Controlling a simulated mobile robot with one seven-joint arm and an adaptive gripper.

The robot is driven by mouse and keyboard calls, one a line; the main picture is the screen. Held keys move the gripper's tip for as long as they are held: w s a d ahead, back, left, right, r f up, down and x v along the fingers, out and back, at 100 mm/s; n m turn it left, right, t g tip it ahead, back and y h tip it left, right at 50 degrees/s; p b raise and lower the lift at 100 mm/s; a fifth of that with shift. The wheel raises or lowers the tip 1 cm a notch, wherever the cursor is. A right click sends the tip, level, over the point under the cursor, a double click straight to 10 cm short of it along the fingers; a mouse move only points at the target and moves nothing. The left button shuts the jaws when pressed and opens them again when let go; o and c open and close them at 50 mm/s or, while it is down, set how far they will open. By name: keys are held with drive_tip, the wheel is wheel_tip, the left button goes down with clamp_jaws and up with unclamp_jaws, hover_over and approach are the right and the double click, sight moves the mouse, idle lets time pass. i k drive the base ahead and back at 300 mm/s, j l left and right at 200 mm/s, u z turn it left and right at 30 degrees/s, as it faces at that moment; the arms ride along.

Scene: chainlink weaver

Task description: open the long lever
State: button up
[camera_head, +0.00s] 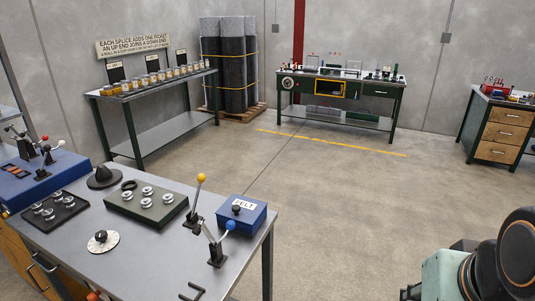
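On the near metal workbench (95,195), two levers stand near its right end. The one with a yellow ball knob (198,198) looks the longer and stands nearly upright, tilted slightly right. The one with a blue ball knob (217,246) is shorter, on a black base at the bench edge. No label tells which is the long lever. Another lever with a red knob (46,149) stands on a blue box at the left.
A blue box labelled FELT (241,214) sits beside the yellow-knobbed lever. A green tray (150,213) with round metal pieces lies left of it. A jar shelf (150,127), a back workbench (345,118) and a drawer cabinet (500,137) stand along the walls. The middle floor is clear.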

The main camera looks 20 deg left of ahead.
sight(202, 178)
drive_tip(key=i+u, duration=0.15)
drive_tip(key=u, duration=0.2)
drive_tip(key=i+l+u, duration=0.1)
drive_tip(key=u, duration=0.3)
drive_tip(key=i+l+u, duration=0.1)
drive_tip(key=u, duration=0.25)
